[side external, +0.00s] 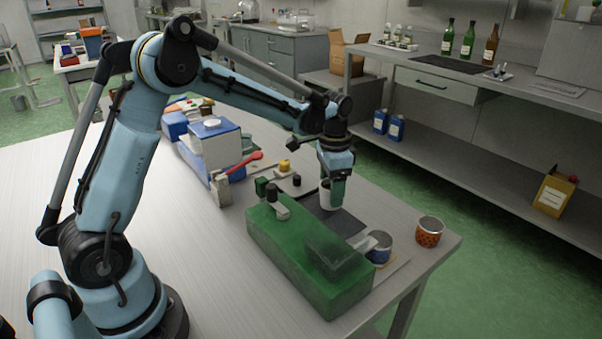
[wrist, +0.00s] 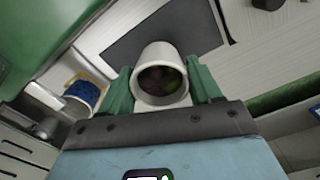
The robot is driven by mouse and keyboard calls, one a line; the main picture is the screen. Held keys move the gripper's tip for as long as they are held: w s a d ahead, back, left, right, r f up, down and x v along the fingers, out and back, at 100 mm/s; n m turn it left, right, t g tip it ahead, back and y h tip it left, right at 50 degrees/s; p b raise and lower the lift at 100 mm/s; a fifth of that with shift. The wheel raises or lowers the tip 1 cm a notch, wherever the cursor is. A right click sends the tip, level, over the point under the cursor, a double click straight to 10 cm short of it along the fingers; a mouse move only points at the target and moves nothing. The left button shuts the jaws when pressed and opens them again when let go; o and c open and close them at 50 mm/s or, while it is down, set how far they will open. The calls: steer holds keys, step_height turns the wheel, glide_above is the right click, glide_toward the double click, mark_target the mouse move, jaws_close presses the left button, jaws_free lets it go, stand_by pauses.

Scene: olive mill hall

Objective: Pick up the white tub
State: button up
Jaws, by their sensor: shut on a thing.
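The white tub (wrist: 160,56) is between the two green fingers of my gripper (wrist: 160,92) in the wrist view. Its open top faces the camera, and dark greenish and reddish contents show inside. In the side view my gripper (side external: 335,188) points down, and a small part of the white tub (side external: 325,193) shows beside a finger. The gripper is shut on the tub, over a dark grey mat (side external: 332,221). I cannot tell whether the tub's base touches the mat.
A long green machine (side external: 297,258) stands close in front of the gripper. A blue-patterned tin (side external: 379,247) and an orange-patterned tin (side external: 430,232) stand near the table's right corner. A red-handled tool (side external: 243,162) and small blocks lie to the left. Bare table (side external: 398,206) lies right of the mat.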

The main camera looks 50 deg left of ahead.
steer(key=shift+r, duration=0.45)
steer(key=shift+s+d+r, duration=0.15)
steer(key=shift+d+r, duration=0.05)
steer(key=shift+d, duration=0.1)
steer(key=shift+s+d+r, duration=2.35)
steer(key=shift+d+r, duration=2.65)
steer(key=shift+r, duration=0.9)
steer(key=s+d+m, duration=0.4)
steer(key=d+m, duration=0.5)
steer(key=s+d+m, duration=0.5)
steer(key=d+m, duration=0.3)
steer(key=m, duration=0.1)
step_height(320, 180, down, 6)
steer(key=shift+w+f, duration=0.15)
steer(key=shift+f, duration=0.1)
steer(key=shift+a+r+h, duration=0.25)
steer(key=shift+a+h, duration=0.5)
steer(key=shift+h, duration=0.15)
steer(key=shift+a+r+h, duration=0.2)
steer(key=shift+a+h, duration=0.5)
steer(key=shift+h, duration=0.2)
steer(key=shift+a, duration=0.2)
